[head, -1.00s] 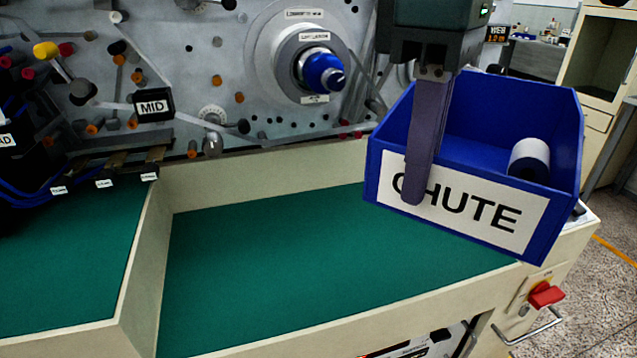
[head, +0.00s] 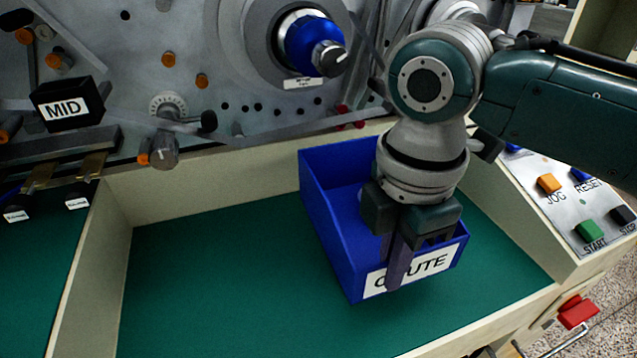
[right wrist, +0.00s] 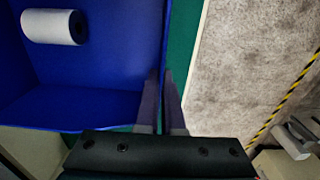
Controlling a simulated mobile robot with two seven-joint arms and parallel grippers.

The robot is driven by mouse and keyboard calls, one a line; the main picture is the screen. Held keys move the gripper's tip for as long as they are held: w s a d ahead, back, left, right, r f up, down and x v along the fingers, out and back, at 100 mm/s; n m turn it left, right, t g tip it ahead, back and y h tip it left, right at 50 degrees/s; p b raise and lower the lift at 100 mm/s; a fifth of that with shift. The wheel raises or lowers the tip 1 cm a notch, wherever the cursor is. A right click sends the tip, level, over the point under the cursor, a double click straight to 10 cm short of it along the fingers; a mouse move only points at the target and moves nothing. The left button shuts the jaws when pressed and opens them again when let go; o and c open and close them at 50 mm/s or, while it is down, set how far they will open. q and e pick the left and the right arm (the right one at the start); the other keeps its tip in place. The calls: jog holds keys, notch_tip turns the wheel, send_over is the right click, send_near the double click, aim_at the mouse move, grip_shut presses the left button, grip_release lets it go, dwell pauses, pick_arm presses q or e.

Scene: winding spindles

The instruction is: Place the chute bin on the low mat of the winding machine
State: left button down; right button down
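The blue chute bin (head: 328,228), with a white CHUTE label on its front, is over the right part of the low green mat (head: 220,275). I cannot tell whether its base touches the mat. My right gripper (head: 394,265) reaches down onto the bin's front wall, one finger outside over the label and one inside. In the right wrist view the two fingers (right wrist: 162,105) pinch the bin's wall. A white roll (right wrist: 48,27) lies inside the bin (right wrist: 100,75); my arm hides it in the head view. My left gripper is out of view.
The winding machine's panel with a blue spindle (head: 312,45) stands behind. Cream walls (head: 230,170) border the mat. A button panel (head: 575,205) and a red switch (head: 577,310) are at right. The mat's left part is clear.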

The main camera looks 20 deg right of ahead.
aim_at(385, 291)
notch_tip(385, 291, down, 4)
jog(key=shift+f+b, duration=0.25)
jog(key=shift+b, duration=0.15)
jog(key=shift+f, duration=0.1)
jog(key=c, duration=1.5)
grip_release()
jog(key=shift+f, duration=0.15)
jog(key=o, duration=0.4)
jog(key=shift+o, duration=0.2)
